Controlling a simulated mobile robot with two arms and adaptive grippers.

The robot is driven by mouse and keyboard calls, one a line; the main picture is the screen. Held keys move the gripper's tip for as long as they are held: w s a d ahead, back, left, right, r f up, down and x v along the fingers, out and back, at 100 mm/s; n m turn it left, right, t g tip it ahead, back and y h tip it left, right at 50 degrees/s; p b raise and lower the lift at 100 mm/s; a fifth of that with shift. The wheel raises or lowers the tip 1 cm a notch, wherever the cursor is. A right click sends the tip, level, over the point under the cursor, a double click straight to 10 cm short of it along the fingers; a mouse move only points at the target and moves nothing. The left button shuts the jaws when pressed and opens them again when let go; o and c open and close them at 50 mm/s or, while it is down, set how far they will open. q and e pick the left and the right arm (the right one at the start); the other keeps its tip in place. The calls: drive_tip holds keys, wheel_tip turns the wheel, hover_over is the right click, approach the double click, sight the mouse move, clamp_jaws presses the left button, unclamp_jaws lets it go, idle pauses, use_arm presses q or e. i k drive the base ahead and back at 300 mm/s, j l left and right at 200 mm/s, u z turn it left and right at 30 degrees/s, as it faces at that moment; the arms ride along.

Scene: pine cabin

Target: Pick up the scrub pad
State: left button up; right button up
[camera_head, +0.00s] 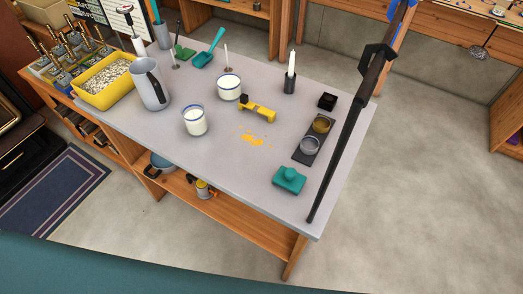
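Neither of my grippers is in the head view.
A dark tray (301,158) with two round tins lies just behind the pad. A long dark bar (345,140) slants along the table's right edge. Yellow crumbs (256,140), a yellow-handled tool (258,112) and two white jars (195,121) lie farther left. The front tabletop is clear.

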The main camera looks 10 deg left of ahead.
sight(289, 180)
drive_tip(key=i+j, duration=0.1)
drive_tip(key=j, duration=0.25)
drive_tip(key=i+j, duration=0.15)
drive_tip(key=j, duration=0.2)
drive_tip(key=i+j+z, duration=0.1)
drive_tip(key=j+z, duration=0.6)
drive_tip(key=j, duration=0.15)
drive_tip(key=j+z, duration=0.4)
drive_tip(key=z, duration=0.3)
